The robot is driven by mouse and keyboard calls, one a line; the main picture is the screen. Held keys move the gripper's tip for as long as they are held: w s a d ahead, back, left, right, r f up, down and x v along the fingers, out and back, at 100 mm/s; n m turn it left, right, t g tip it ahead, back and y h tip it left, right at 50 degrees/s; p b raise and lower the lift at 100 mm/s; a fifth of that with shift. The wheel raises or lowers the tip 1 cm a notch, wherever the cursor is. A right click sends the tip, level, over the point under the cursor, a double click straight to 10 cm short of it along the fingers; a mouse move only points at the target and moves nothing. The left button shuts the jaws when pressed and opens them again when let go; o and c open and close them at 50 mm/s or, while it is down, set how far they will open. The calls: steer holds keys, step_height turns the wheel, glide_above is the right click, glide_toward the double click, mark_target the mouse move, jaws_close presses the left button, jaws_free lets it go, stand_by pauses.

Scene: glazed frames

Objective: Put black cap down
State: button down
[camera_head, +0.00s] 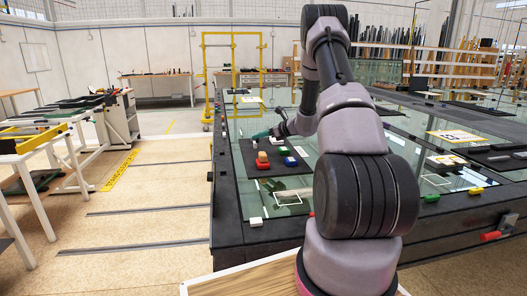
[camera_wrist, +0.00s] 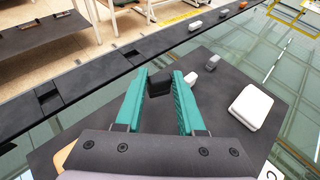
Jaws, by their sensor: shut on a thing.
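A small black cap (camera_wrist: 159,87) sits between the teal fingertips of my gripper (camera_wrist: 161,74) in the wrist view. My gripper is shut on it. The cap appears to be over the dark mat (camera_wrist: 218,133); I cannot tell whether it touches the mat. In the head view my gripper (camera_head: 272,132) is at the far left part of the dark mat (camera_head: 248,147) on the glass table. The cap cannot be made out there.
A white block (camera_wrist: 250,105) and a small grey piece (camera_wrist: 212,62) lie right of my fingers. The table's dark edge (camera_wrist: 100,77) runs beyond the fingers.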

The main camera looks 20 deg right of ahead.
steer(key=shift+f, duration=3.05)
steer(key=shift+f, duration=0.1)
steer(key=c, duration=0.5)
jaws_free()
